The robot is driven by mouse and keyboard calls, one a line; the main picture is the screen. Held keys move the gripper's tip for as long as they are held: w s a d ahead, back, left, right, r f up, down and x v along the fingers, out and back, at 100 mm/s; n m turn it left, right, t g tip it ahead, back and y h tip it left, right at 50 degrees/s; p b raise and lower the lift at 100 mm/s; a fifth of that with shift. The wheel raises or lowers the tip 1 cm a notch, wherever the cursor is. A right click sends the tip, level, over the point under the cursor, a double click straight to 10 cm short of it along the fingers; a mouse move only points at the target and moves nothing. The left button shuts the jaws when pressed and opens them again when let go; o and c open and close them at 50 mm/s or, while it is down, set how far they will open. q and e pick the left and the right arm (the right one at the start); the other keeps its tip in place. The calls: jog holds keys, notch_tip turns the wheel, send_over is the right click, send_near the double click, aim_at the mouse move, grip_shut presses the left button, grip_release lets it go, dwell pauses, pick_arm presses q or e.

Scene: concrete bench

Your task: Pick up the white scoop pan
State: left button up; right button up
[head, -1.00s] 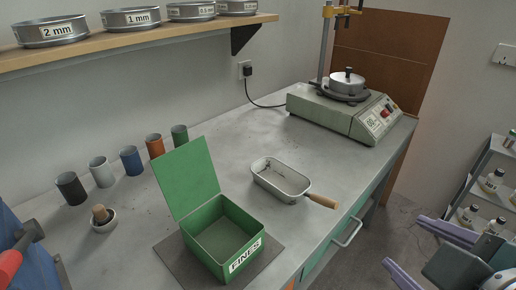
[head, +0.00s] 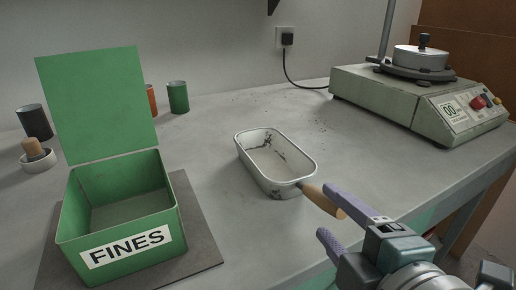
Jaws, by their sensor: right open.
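The white scoop pan (head: 262,187) sits on the grey bench in the head view, right of the middle of the picture. It is a rectangular pan with dark specks inside, and its wooden handle (head: 318,199) points right and toward the bench's front edge. My right gripper (head: 324,212) is open at the handle's end, its two purple fingers apart. One finger overlaps the handle's tip in the picture; I cannot tell whether they touch. My left gripper is not in view.
A green open box labelled FINES (head: 125,246) stands on a dark mat (head: 200,232) at left, lid raised. Several cups, including a green one (head: 178,97), and a mortar (head: 38,162) stand behind. A green machine (head: 400,100) stands back right.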

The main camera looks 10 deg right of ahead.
aim_at(316, 194)
jog(key=x, duration=0.6)
jog(key=shift+w+d+r+b, duration=0.15)
jog(key=shift+w+d+b, duration=0.05)
jog(key=shift+w+b, duration=0.2)
jog(key=shift+s, duration=0.1)
jog(key=shift+c, duration=0.4)
grip_shut()
jog(key=shift+r, duration=0.1)
